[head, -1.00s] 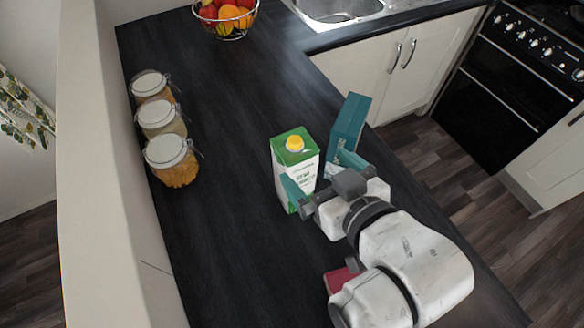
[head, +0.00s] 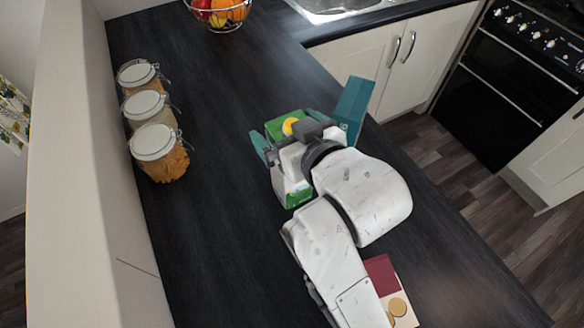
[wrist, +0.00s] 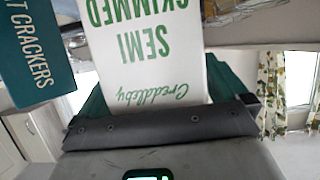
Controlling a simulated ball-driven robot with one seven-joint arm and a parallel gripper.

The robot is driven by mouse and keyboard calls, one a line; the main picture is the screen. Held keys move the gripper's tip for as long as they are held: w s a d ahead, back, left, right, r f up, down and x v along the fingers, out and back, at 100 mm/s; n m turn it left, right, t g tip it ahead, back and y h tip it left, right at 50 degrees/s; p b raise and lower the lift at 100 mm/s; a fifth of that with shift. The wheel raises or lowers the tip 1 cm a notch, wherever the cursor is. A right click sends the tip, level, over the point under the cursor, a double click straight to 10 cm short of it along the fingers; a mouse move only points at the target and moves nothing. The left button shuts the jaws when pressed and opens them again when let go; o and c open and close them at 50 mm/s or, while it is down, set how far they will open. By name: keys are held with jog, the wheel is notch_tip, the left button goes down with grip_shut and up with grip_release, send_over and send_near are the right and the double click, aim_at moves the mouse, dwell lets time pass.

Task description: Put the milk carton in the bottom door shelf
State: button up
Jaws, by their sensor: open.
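The milk carton (head: 292,188) is white and green with a yellow cap and stands on the dark worktop. My gripper (head: 294,136) is open at the carton's upper part, one teal finger on its left side; the other finger is hard to tell from the teal box behind. In the wrist view the carton's white face (wrist: 150,50), with green "SEMI SKIMMED" lettering, fills the space between the open fingers. Whether the fingers touch it cannot be told. My wrist hides part of the carton in the head view. The bottom door shelf is not in view.
A teal cracker box (head: 354,102) stands close to the carton's right. A maroon and cream packet (head: 385,277) lies near my arm. Three glass jars (head: 152,142) line the left wall. A fruit bowl (head: 222,18) and sink (head: 335,8) are at the back.

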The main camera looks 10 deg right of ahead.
jog(key=shift+c, duration=0.2)
grip_shut()
jog(key=shift+r, duration=0.15)
dwell(0.8)
